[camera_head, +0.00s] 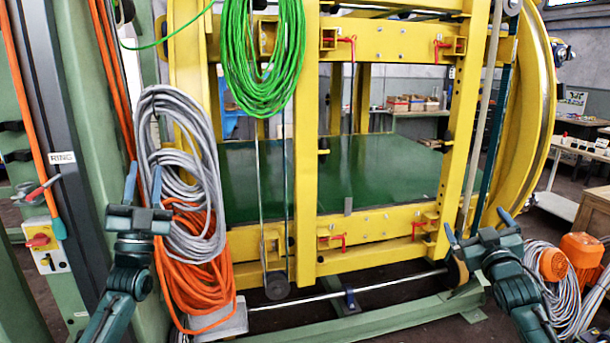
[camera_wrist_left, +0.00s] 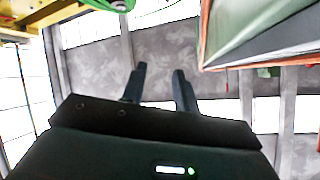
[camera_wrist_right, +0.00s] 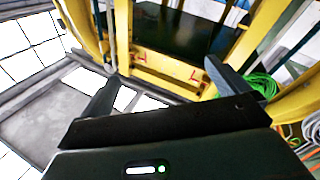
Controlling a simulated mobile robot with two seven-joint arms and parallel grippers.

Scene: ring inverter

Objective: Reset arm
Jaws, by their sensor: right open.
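My left gripper (camera_head: 143,185) is raised in front of the coiled grey and orange cables at the left of the head view. Its two fingers point up, stand apart and hold nothing; they also show apart in the left wrist view (camera_wrist_left: 160,85). My right gripper (camera_head: 478,228) is at the lower right of the head view, in front of the yellow frame. Its fingers are spread wide with nothing between them, as the right wrist view (camera_wrist_right: 160,80) also shows. Both arms come up from the bottom edge.
The yellow ring inverter frame (camera_head: 305,160) with a green platform (camera_head: 370,170) fills the middle. A green cable coil (camera_head: 262,60) hangs on it. Grey cable (camera_head: 165,120) and orange cable (camera_head: 190,285) hang at left. An orange motor (camera_head: 580,250) stands at right. A green beam (camera_head: 400,318) crosses the floor.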

